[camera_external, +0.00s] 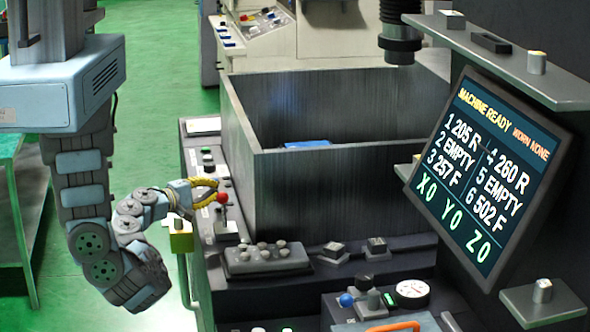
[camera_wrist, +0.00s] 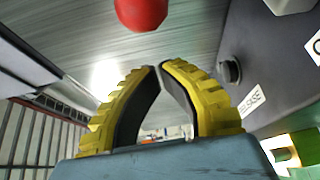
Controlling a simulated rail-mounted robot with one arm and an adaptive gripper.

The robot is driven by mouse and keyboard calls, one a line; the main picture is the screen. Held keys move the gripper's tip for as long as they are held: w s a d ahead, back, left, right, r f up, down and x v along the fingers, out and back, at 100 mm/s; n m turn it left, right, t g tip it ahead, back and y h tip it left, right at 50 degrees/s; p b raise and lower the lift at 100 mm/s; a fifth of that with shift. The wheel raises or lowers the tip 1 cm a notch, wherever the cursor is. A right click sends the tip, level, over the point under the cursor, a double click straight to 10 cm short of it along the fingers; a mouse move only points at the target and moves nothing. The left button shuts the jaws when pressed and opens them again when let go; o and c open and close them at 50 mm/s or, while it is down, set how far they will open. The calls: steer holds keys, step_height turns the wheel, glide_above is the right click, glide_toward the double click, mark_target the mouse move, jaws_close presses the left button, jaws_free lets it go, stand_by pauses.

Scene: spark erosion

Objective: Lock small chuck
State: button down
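My gripper (camera_external: 213,187) is at the left of the machine, with its yellow fingers curved together and their tips meeting. In the wrist view the gripper (camera_wrist: 159,67) holds nothing between its fingertips. A red ball knob (camera_external: 222,197) tops an upright lever on a small base at the front left of the machine, close by the fingertips. The red knob (camera_wrist: 141,12) shows just beyond the tips, at the top edge of the wrist view, apart from them in the picture. A partly cut-off label (camera_wrist: 252,103), seemingly ending in "LEASE", is on the dark block at right. I cannot tell which part is the small chuck.
A large dark tank (camera_external: 330,185) stands right of the gripper. A block with several knobs (camera_external: 267,258) and two small fixtures (camera_external: 333,251) (camera_external: 377,246) sit in front. A tilted screen (camera_external: 490,170) reads "MACHINE READY". A green-and-yellow block (camera_external: 180,236) is below my wrist.

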mark_target(224, 211)
steer(key=shift+s+d+r, duration=0.1)
steer(key=shift+s+d, duration=0.15)
steer(key=shift+s, duration=0.45)
steer(key=shift+s+d+r, duration=0.1)
steer(key=shift+s+d, duration=0.15)
steer(key=shift+s, duration=0.4)
steer(key=shift+w+b, duration=0.1)
steer(key=shift+b, duration=0.5)
